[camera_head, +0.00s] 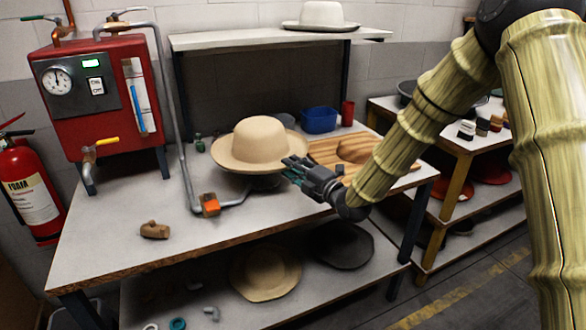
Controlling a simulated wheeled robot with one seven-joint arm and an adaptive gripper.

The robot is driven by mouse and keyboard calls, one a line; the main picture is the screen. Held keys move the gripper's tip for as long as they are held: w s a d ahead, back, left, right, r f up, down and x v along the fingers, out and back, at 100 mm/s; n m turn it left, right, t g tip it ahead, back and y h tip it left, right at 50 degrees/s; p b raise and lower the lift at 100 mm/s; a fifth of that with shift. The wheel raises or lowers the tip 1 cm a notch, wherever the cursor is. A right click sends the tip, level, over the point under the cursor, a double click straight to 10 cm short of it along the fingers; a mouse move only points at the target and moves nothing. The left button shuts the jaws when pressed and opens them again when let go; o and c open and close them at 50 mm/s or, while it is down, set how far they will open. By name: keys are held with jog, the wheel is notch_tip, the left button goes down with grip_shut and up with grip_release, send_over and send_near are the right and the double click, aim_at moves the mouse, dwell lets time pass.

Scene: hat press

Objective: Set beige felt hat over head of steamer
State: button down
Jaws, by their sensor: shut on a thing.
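The beige felt hat (257,141) is crown up and roughly level over the middle of the workbench. My gripper (290,168) is shut on the right front edge of its brim. Just below the hat a dark rounded piece (265,183) shows, at the end of the metal steam pipe (236,197); it looks like the steamer head. The hat hides most of it. I cannot tell whether the hat touches it or hangs slightly above.
A red boiler (95,95) stands at the back left, its pipe running down to an orange valve (209,204). A brown wooden piece (155,230) lies at the front left. Wooden board (322,152), blue bin (319,119) and red cup (347,113) are behind right.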

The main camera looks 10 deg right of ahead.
jog(key=c, duration=1.1)
grip_release()
jog(key=shift+c, duration=0.2)
jog(key=v, duration=1.2)
